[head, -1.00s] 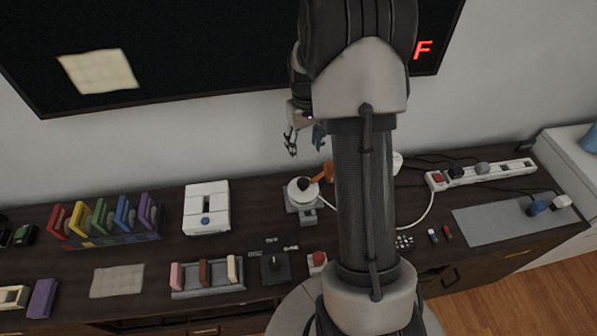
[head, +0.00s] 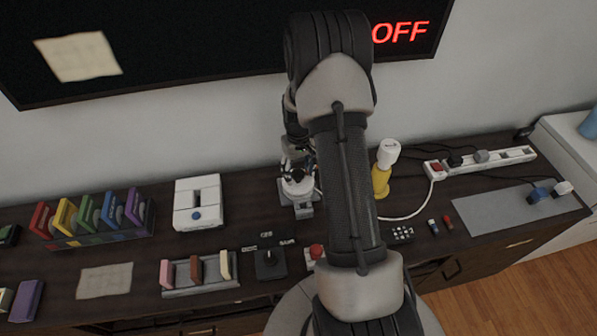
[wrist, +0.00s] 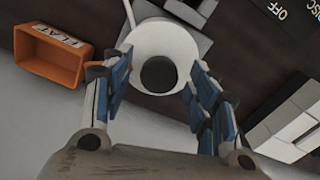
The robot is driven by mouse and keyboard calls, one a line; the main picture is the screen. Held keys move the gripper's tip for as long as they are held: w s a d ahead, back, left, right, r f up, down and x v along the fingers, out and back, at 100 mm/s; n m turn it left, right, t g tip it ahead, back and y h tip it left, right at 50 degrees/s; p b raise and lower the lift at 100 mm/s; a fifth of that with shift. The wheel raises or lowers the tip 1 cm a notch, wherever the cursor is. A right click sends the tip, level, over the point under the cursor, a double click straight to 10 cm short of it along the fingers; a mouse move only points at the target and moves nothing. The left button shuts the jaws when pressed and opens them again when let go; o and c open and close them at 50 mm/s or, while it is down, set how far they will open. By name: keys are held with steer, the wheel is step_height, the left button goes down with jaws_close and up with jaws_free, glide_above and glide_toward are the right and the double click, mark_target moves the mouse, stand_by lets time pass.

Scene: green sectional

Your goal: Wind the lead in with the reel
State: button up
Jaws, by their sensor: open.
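The reel (head: 303,211) is a small white drum on a grey base at the back middle of the dark cabinet top. In the wrist view its round white face (wrist: 142,53) has a dark round knob (wrist: 158,74) on it. My gripper (wrist: 160,88) is open over the reel, with a blue-padded finger on each side of the knob; I cannot tell if either touches it. A white lead (head: 408,213) curves along the cabinet top to the power strip (head: 510,156); its end toward the reel is hidden behind my arm.
An orange tray labelled FLAT (wrist: 50,62) lies beside the reel. A yellow bottle with a white cap (head: 381,180) stands right of my arm. A white box (head: 184,192) stands left. A joystick (head: 271,266) and a red button (head: 316,251) are in front.

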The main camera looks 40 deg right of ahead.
steer(key=shift+c, duration=0.4)
jaws_close()
stand_by(0.4)
